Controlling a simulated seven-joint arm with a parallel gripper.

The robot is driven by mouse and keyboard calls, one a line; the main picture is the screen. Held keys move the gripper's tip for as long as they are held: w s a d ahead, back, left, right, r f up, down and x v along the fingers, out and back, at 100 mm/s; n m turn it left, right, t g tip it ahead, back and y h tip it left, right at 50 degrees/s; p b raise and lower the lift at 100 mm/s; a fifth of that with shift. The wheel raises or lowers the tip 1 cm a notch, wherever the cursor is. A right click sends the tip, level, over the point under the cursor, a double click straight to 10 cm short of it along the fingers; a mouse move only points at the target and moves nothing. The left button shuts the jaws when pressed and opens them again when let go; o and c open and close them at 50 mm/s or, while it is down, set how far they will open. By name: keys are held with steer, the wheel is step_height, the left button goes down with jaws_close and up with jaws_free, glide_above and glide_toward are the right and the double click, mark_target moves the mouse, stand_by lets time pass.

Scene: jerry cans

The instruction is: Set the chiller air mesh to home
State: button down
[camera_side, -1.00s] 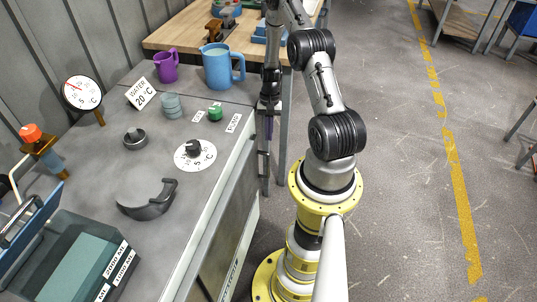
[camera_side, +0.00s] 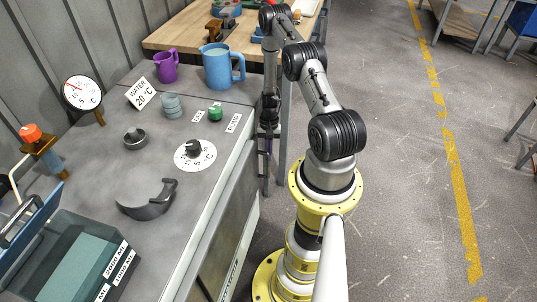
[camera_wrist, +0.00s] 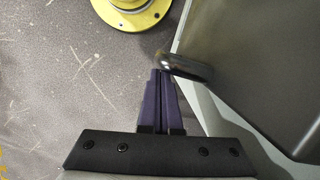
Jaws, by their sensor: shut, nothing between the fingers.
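My gripper (camera_wrist: 161,73) is shut and empty, with dark purple fingers side by side. In the wrist view its tips are close to a dark rounded bar (camera_wrist: 188,68); I cannot tell whether they touch. The bar stands at the edge of a grey panel. In the side view my gripper (camera_side: 266,150) points down beside the grey cabinet (camera_side: 212,222), off its right edge. No part is clearly marked as the air mesh. A green knob (camera_side: 215,112) between small labels and a black knob on a white 5 °C dial (camera_side: 183,160) sit on the cabinet top.
A round gauge (camera_side: 83,92), a WATER 20 °C sign (camera_side: 142,93), a purple mug (camera_side: 167,68) and a blue jug (camera_side: 217,70) stand on top. A curved dark handle (camera_side: 146,207) and an open bin (camera_side: 125,270) are nearer.

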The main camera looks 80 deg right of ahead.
steer(key=shift+a, duration=2.5)
